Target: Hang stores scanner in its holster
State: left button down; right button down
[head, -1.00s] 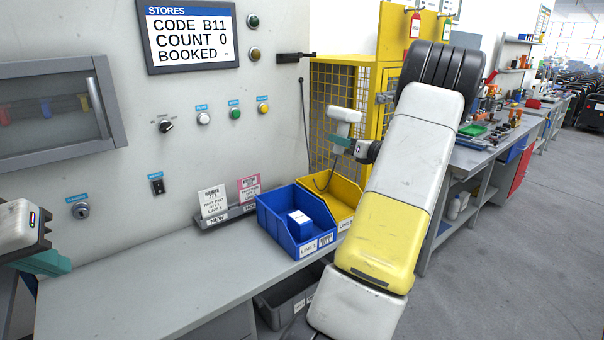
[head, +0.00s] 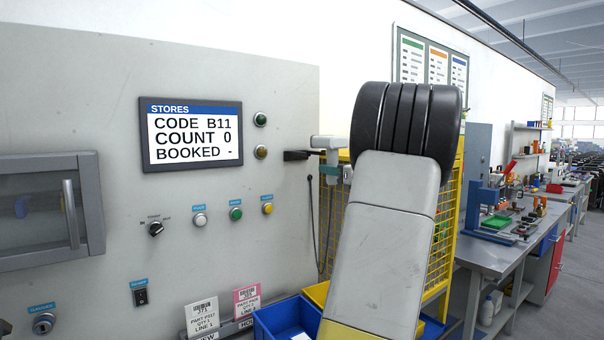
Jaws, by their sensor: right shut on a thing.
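The stores scanner (head: 326,142) has a pale grey head and is held up beside the panel's right edge. My right gripper (head: 329,171), with teal fingers, is shut on it below the head; my right arm hides part of the wrist. The holster (head: 297,155) is a black bracket sticking out to the right from the panel. The scanner's head is at the holster's outer end and overlaps it in the picture. I cannot tell whether they touch or whether the scanner sits in it. My left gripper is out of view.
The stores screen (head: 193,134) reads code B11, count 0. A dark cable (head: 310,215) hangs below the holster. A blue bin (head: 277,321) and a yellow bin (head: 317,292) stand below. A yellow mesh cage (head: 442,240) is behind my arm.

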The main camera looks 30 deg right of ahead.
jog(key=w+a, duration=0.1)
jog(key=w, duration=1.1)
jog(key=shift+f, duration=0.15)
jog(key=shift+s, duration=0.1)
dwell(0.9)
jog(key=shift+f, duration=0.5)
jog(key=c, duration=1)
grip_release()
jog(key=shift+o, duration=0.2)
